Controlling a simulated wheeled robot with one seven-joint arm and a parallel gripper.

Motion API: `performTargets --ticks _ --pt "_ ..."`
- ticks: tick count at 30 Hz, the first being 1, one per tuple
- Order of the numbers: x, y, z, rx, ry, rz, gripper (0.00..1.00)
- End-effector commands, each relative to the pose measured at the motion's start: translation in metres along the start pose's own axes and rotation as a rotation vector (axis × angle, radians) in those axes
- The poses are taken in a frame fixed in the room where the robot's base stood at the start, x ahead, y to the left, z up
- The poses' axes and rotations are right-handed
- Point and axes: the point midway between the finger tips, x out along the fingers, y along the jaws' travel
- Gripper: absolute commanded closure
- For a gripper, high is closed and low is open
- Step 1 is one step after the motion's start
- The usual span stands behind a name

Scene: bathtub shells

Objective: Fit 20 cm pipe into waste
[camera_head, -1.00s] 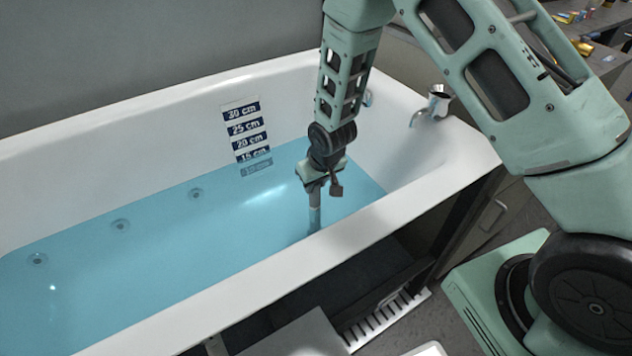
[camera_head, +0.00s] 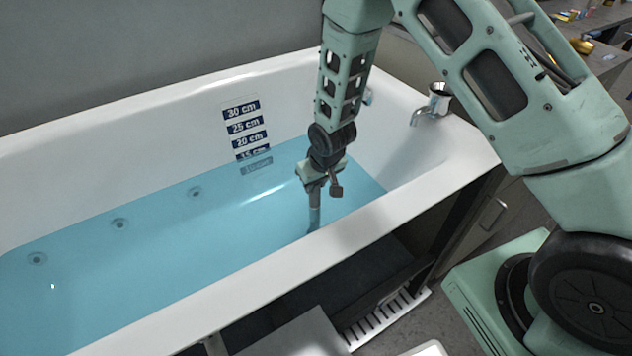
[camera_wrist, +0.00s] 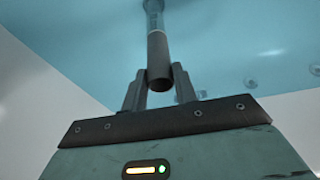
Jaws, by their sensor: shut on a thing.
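My gripper (camera_head: 316,187) is shut on a grey pipe (camera_head: 315,212) inside the bathtub, above the blue water. The pipe stands roughly upright, and its lower part is under the water. In the wrist view the pipe (camera_wrist: 159,62) is between the two fingers of my gripper (camera_wrist: 159,92), with its dark open end towards the camera. Its far end reaches a paler round shape at the top edge of that view. I cannot tell whether this is the waste or whether the pipe is seated in it. The near rim hides part of the tub floor in the head view.
The white bathtub (camera_head: 215,307) has a depth scale (camera_head: 245,128) on its far wall; the water stands near the 15 cm mark. A chrome tap (camera_head: 431,107) is at the right end. Several round jets (camera_head: 119,225) show under the water. The tub's left part is clear.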

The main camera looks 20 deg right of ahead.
Motion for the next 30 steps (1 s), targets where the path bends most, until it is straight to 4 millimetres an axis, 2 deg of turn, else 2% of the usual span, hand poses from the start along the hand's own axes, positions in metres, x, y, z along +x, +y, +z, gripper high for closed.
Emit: performTargets --ticks 30 --pt "0.024 0.000 0.007 0.000 0.001 0.000 0.94"
